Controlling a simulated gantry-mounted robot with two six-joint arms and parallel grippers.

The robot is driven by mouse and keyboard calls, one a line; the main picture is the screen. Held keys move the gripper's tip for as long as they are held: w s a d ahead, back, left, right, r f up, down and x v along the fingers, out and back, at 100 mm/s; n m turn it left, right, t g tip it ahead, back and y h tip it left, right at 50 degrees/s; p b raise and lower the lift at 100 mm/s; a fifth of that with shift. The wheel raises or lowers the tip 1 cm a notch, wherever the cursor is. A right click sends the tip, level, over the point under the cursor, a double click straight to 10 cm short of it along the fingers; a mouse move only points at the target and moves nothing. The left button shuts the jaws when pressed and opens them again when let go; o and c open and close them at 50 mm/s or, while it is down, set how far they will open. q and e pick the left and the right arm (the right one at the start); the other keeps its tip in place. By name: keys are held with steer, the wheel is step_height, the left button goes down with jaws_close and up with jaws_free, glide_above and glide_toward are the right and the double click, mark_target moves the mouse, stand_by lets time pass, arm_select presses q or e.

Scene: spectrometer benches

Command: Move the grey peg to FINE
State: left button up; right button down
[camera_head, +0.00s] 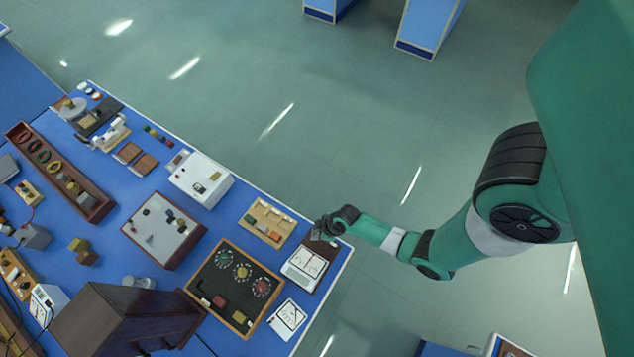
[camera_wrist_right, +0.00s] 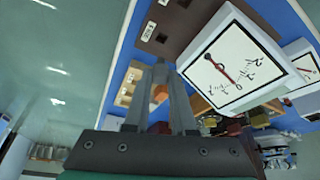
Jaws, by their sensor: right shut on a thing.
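My right gripper (camera_head: 322,230) is at the far right corner of the blue bench, over the brown end of a board (camera_head: 325,246) that carries a white meter (camera_head: 306,261). In the right wrist view, the two grey fingers (camera_wrist_right: 161,68) come together at their tips beside the board's brown surface (camera_wrist_right: 187,28). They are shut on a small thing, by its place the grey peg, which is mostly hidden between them. A small pale label (camera_wrist_right: 148,32) and a dark hole (camera_wrist_right: 162,38) show on the board. The label is too small to read surely. The meter (camera_wrist_right: 222,68) has a red needle. My left gripper is not in view.
A light wooden tray (camera_head: 262,204) with coloured blocks stands close by. A dark framed panel (camera_head: 208,285) with several dials and a white dial card (camera_head: 289,318) are nearer. Beyond the bench edge is open green floor (camera_head: 300,130).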

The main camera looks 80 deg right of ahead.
steer(key=shift+f+b, duration=2.85)
steer(key=shift+f, duration=0.3)
steer(key=c, duration=0.7)
jaws_free()
steer(key=shift+o, duration=0.2)
steer(key=p+v, duration=0.7)
steer(key=v, duration=0.4)
steer(key=shift+r+p, duration=0.3)
steer(key=shift+r, duration=0.05)
